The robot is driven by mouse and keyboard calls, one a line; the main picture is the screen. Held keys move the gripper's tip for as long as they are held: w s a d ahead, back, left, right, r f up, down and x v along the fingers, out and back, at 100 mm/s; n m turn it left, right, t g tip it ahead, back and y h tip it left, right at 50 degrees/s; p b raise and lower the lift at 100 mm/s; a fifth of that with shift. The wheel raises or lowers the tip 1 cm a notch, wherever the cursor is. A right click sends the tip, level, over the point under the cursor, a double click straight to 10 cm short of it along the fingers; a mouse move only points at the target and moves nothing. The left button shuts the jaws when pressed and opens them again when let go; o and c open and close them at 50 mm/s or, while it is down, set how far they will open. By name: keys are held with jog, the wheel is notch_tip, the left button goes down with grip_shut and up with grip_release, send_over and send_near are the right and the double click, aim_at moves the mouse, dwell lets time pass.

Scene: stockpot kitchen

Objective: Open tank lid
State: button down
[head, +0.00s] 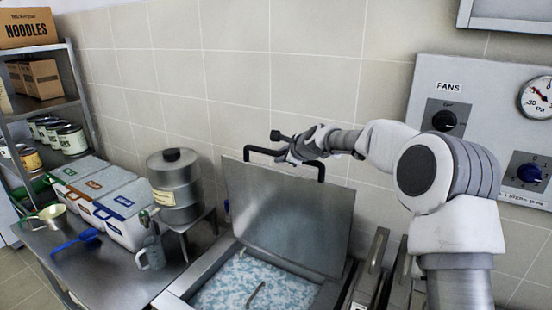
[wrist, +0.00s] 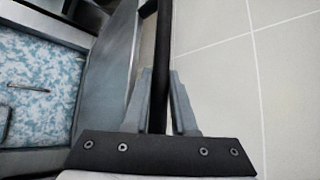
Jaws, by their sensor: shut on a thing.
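The tank lid (head: 290,217) is a flat grey metal panel with a black bar handle (head: 322,171) along its upper edge. It stands raised, close to upright, at the back of the tank. The tank (head: 180,301) is open below it, with blue and white foamy contents (head: 232,284) showing. My gripper (head: 285,154) is at the top of the lid, on the handle. In the wrist view the two fingers (wrist: 160,100) close around the black handle bar, and the lid (wrist: 110,75) lies left of them. The exact finger contact is partly hidden in the head view.
The tiled wall (head: 235,90) is close behind the lid. A metal urn (head: 174,190) on a stand, lidded bins (head: 125,212) and a grey jug (head: 151,254) stand to the left. A control panel (head: 480,125) is on the wall at right. A thin utensil (head: 256,294) sits in the tank.

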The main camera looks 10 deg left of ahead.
jog(key=shift+w+d+g+p, duration=0.15)
jog(key=shift+w+d, duration=0.05)
jog(key=shift+w, duration=0.35)
jog(key=shift+w+d+g+p, duration=0.15)
jog(key=shift+w, duration=0.35)
jog(key=c, duration=0.7)
grip_release()
jog(key=shift+s, duration=0.15)
jog(key=b+v, duration=0.5)
jog(key=v, duration=1.2)
jog(key=shift+d, duration=0.25)
